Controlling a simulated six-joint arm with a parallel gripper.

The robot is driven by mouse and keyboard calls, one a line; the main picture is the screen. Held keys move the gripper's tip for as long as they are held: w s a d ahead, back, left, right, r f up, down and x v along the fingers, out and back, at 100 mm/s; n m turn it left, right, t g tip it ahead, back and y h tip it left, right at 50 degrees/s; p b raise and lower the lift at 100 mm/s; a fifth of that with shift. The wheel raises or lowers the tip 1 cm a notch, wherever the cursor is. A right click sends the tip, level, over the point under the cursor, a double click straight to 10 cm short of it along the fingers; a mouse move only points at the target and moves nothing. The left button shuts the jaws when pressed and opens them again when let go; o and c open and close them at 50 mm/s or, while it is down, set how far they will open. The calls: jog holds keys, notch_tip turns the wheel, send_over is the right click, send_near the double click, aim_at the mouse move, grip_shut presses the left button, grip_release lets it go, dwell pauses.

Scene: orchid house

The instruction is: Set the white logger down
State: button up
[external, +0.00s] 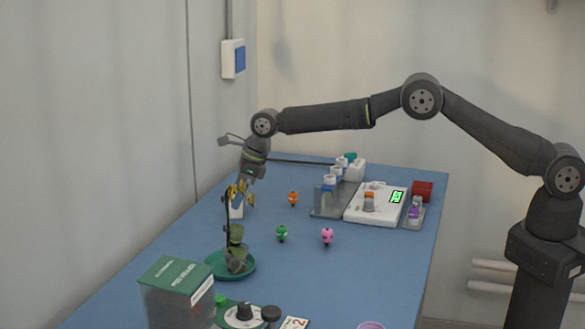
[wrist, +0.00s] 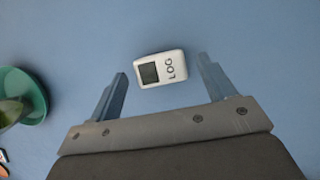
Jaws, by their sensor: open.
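My gripper is open and holds nothing. In the external view a white shape, likely the logger (external: 237,210), is at the table's left side, below my gripper (external: 246,184). Yellow flowers partly cover both there, so contact between the logger and the table is hard to judge.
A potted plant with yellow flowers stands in a green saucer (external: 250,266), near my gripper. Small figures, orange (external: 293,198), green (external: 282,233) and pink (external: 327,236), stand mid-table. A white scale (external: 375,203) and a red box (external: 422,191) are farther right. A green-topped box (external: 178,285) is in front.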

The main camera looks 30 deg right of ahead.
jog(key=v, duration=0.9)
jog(key=shift+r, duration=0.2)
jog(key=x, duration=1.2)
jog(key=shift+s+f, duration=0.1)
jog(key=shift+f, duration=0.25)
notch_tip(320, 180, up, 3)
jog(key=shift+d+r, duration=0.1)
jog(key=shift+r, duration=0.45)
jog(key=shift+f, duration=0.15)
